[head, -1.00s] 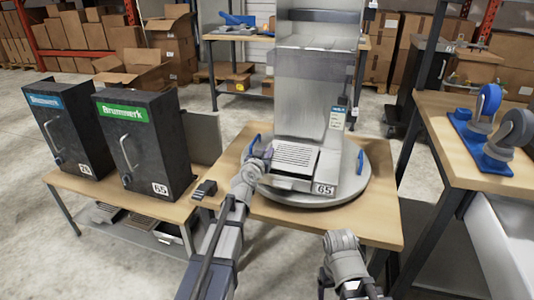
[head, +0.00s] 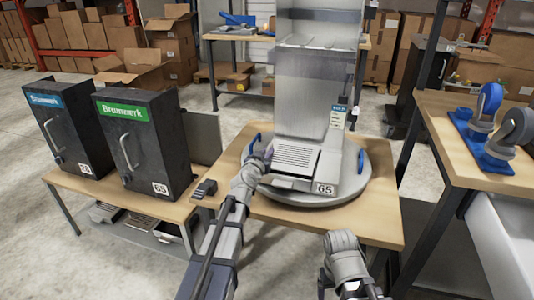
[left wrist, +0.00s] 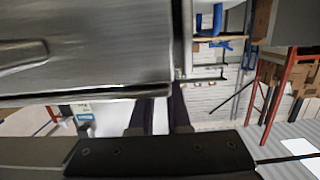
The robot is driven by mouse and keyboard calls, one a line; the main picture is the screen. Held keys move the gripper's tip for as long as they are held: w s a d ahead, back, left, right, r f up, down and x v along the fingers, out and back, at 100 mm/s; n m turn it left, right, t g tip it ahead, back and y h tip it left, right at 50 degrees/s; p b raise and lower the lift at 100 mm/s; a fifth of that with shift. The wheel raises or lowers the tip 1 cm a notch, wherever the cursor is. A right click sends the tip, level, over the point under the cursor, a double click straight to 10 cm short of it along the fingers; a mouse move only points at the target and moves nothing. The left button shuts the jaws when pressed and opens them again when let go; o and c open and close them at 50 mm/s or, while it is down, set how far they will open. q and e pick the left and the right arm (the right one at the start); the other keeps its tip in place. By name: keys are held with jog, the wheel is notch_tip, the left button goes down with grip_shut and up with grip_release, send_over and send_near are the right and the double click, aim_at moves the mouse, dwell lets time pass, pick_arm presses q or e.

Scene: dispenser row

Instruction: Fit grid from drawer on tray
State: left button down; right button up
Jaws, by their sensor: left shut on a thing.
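The light slotted grid (head: 296,159) lies over the tray (head: 290,185) at the foot of the grey dispenser marked 65 (head: 312,85). My left gripper (head: 266,156) is at the grid's left edge and is shut on it. Its fingers hide that edge, and I cannot tell whether the grid is fully seated. In the left wrist view my left gripper's fingers (left wrist: 155,116) are close under a big brushed-metal surface (left wrist: 85,50). My right gripper (head: 330,284) hangs low in front of the table, its jaws unclear. The drawer (head: 168,232) shows under the left bench.
The dispenser stands on a round grey turntable (head: 315,200) with blue handles (head: 361,160).

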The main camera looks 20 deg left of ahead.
pick_arm(q)
jog(key=shift+f+b, duration=0.5)
jog(key=shift+f, duration=0.05)
jog(key=c, duration=0.8)
grip_release()
jog(key=s, duration=0.5)
jog(key=s+r+p, duration=0.1)
jog(key=s, duration=0.1)
jog(key=shift+s+a+r, duration=0.1)
jog(key=shift+s+a, duration=0.05)
jog(key=shift+s, duration=0.25)
